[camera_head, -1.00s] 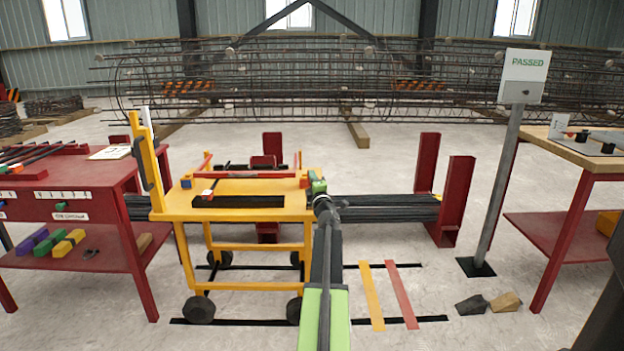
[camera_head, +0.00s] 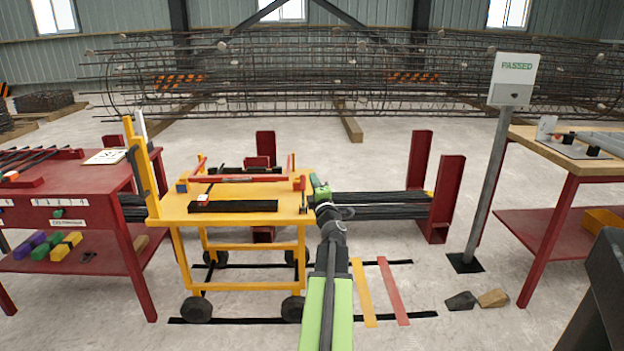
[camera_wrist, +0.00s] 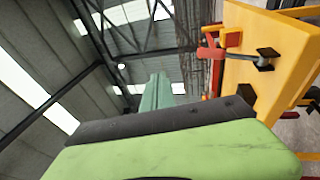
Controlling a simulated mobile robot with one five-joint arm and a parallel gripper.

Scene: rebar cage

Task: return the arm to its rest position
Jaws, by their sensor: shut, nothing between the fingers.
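My arm (camera_head: 327,300), with a green and black link, rises from the bottom middle of the head view. My gripper (camera_head: 318,186) is at its far end, beside the right edge of the yellow cart (camera_head: 235,217). It is shut and nothing shows in it. From this angle I cannot tell whether it touches the cart. In the wrist view a green and black part of my arm fills the bottom, and the cart's yellow top (camera_wrist: 262,65) stands tilted at the right.
The cart carries a black block (camera_head: 233,206) and red bars. A red table (camera_head: 75,205) stands left. A PASSED sign (camera_head: 512,75) on a post and a wooden-topped table (camera_head: 575,150) stand right. Black bars (camera_head: 385,205) lie behind my gripper. The rebar cage (camera_head: 340,75) is beyond.

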